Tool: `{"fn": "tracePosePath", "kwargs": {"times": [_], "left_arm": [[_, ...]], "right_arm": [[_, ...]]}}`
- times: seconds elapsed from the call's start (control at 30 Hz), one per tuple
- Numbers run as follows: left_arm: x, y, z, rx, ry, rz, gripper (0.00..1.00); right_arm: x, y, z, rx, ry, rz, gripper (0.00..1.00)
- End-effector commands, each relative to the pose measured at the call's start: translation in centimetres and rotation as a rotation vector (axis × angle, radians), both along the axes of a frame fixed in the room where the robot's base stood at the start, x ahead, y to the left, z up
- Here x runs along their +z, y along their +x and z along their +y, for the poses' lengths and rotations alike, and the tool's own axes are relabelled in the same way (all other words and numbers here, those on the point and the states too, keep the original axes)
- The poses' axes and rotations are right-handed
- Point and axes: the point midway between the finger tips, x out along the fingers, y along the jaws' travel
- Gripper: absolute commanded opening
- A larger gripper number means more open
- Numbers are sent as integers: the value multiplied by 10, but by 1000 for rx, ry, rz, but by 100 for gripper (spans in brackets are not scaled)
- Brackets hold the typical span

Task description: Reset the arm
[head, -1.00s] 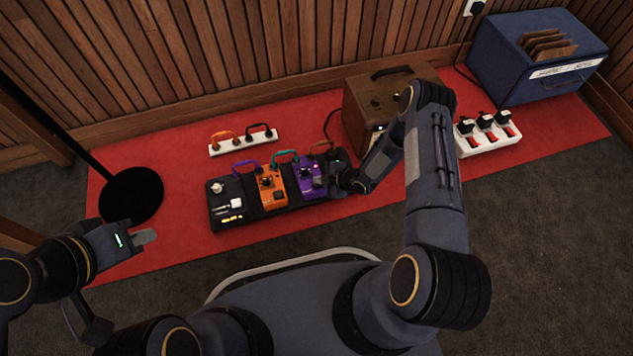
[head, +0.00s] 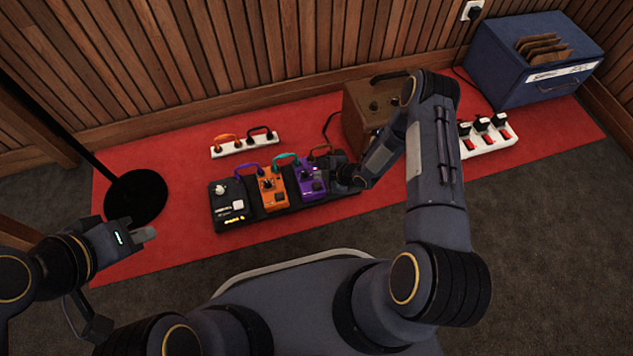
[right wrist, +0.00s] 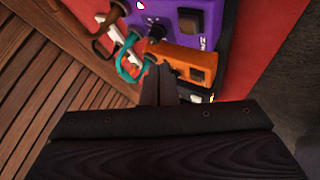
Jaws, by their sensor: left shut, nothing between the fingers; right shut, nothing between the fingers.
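My right gripper (head: 328,172) is shut and empty, close beside the purple pedal (head: 312,187) at the right part of the pedalboard. In the right wrist view its closed fingers (right wrist: 159,84) point toward the orange pedal (right wrist: 192,64), with the purple pedal (right wrist: 178,18) beyond. I cannot tell whether the fingers touch anything. The right arm reaches forward and bends in to the left. My left gripper (head: 147,235) is shut and empty at the left, near the front edge of the red mat.
The pedalboard (head: 347,193) also bears an orange pedal (head: 272,194) and a black pedal (head: 228,203). Behind are a power strip (head: 240,149) and a brown amplifier (head: 362,107). A white switch strip (head: 487,146) and blue crate (head: 505,72) stand right. A round stand base (head: 136,197) is left.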

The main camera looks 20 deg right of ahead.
Motion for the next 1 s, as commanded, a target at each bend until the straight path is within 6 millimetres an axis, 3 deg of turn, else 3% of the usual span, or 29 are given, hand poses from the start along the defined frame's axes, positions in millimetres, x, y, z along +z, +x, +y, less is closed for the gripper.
{"fn": "tracePosePath", "kwargs": {"times": [0.2,0.77,0.87,0.97,1.0], "left_arm": [[14,0,0,0,0,0,0],[13,0,0,0,0,0,0],[13,0,0,0,0,0,0],[14,0,0,0,0,0,0],[14,0,0,0,0,0,0]], "right_arm": [[21,0,0,0,0,0,0],[22,1,-1,-3,-2,0,0],[36,10,-11,-35,-14,7,0],[72,26,-35,-124,-38,34,0],[92,33,-47,-175,-47,49,0]]}}
